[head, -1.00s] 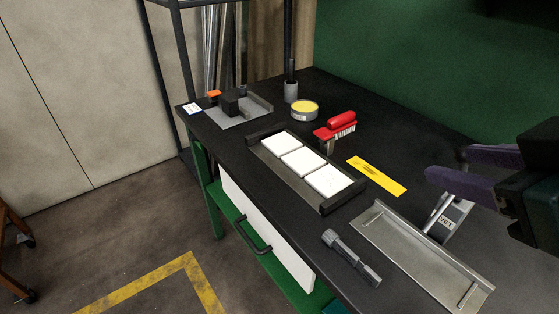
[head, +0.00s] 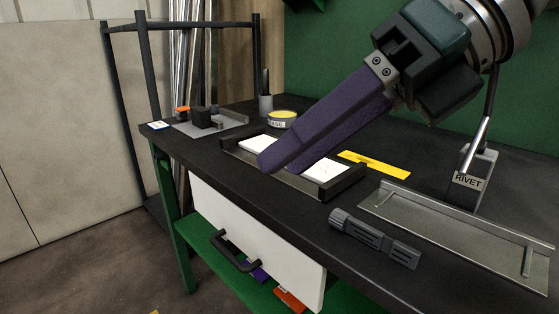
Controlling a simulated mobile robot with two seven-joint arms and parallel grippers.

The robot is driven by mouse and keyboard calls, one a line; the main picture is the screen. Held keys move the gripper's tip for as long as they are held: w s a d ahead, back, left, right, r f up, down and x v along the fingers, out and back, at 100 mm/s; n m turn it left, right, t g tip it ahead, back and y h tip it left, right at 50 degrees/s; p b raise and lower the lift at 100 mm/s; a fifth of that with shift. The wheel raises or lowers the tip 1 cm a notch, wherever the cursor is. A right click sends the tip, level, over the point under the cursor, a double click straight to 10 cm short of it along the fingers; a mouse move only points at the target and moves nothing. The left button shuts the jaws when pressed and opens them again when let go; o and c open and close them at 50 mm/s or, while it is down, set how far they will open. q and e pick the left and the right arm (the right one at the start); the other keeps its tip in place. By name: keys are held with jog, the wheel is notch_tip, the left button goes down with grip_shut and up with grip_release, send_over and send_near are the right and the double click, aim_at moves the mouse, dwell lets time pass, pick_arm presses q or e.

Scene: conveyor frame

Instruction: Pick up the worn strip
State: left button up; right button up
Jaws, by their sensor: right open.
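A flat yellow strip (head: 374,164) with a dark mark lies on the black bench top, right of a metal holder (head: 310,184) with dark end blocks. White square pads (head: 262,145) lie in that holder. I cannot tell which piece is the worn strip. My right gripper (head: 278,165) reaches in from the upper right with its purple fingers open. The fingertips appear over the holder and cover part of the pads; their height above it is unclear. Nothing shows between the fingers. My left gripper is not in view.
A grey ribbed tool (head: 375,238) lies near the front edge beside a shallow metal tray (head: 440,232). A rivet box (head: 472,180) stands behind the tray. A yellow-topped tin (head: 282,119) and a grey plate (head: 225,130) are farther back. A white drawer front (head: 255,245) hangs below.

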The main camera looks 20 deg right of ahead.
aim_at(366, 225)
jog(key=w+d+f+h+b, duration=0.1)
jog(key=d+f+h, duration=0.1)
jog(key=d+f, duration=0.1)
jog(key=d+f+h, duration=0.2)
jog(key=d+f, duration=0.1)
jog(key=d, duration=0.3)
jog(key=w+d+f+m+h+b, duration=0.1)
jog(key=d+f+h, duration=0.2)
jog(key=d, duration=0.1)
jog(key=shift+w+d+f+b, duration=0.1)
jog(key=shift+w+d+b, duration=0.15)
jog(key=shift+w+b, duration=0.1)
jog(key=x, duration=0.2)
jog(key=b+x, duration=0.1)
jog(key=x, duration=0.2)
jog(key=shift+a+f, duration=0.25)
jog(key=shift+f, duration=0.1)
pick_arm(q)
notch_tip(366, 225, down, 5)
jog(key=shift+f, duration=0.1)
pick_arm(e)
jog(key=shift+c, duration=0.3)
grip_shut()
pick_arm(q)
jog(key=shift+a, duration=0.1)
